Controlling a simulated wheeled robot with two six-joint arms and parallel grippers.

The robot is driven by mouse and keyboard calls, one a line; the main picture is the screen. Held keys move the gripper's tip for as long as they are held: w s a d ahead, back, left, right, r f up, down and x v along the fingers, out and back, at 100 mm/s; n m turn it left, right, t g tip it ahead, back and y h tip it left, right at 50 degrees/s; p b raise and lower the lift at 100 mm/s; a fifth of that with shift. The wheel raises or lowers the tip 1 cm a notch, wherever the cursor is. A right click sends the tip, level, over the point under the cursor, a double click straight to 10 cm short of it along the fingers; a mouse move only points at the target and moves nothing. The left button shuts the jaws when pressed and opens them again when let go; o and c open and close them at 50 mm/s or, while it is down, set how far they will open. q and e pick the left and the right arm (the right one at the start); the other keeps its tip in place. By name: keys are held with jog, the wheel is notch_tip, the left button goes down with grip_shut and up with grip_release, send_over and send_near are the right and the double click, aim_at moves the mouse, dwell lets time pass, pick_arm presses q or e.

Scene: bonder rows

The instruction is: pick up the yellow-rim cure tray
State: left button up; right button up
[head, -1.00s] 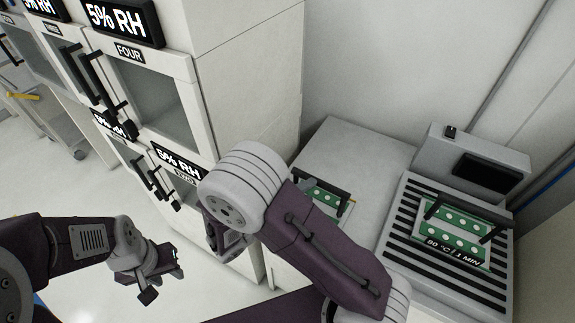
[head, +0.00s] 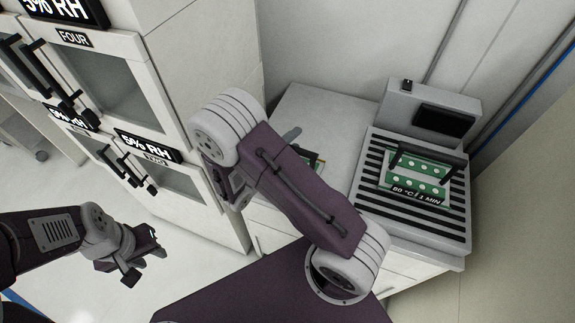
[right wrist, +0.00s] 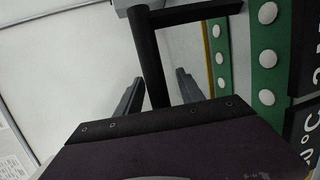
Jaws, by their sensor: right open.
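The yellow-rim cure tray (head: 318,166) lies on the grey counter in the head view, mostly hidden behind my right arm. In the right wrist view it is a green board (right wrist: 267,55) with white dots, a yellow edge, a black temperature label and a black handle (right wrist: 152,60). My right gripper (right wrist: 160,92) is open, with one finger on each side of the handle's post as seen there; contact cannot be told. In the head view only a grey part of it shows beyond the arm. My left gripper (head: 143,257) looks open and empty, over the floor at lower left.
A similar green tray (head: 418,172) with a black handle and an "80 °C | 1 MIN" label sits on a slatted hot plate (head: 440,222) at right. Dry cabinets (head: 110,85) with black handles stand at left. The counter's back part (head: 325,110) is bare.

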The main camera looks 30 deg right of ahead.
jog(key=shift+a, duration=0.1)
grip_shut()
dwell(1.2)
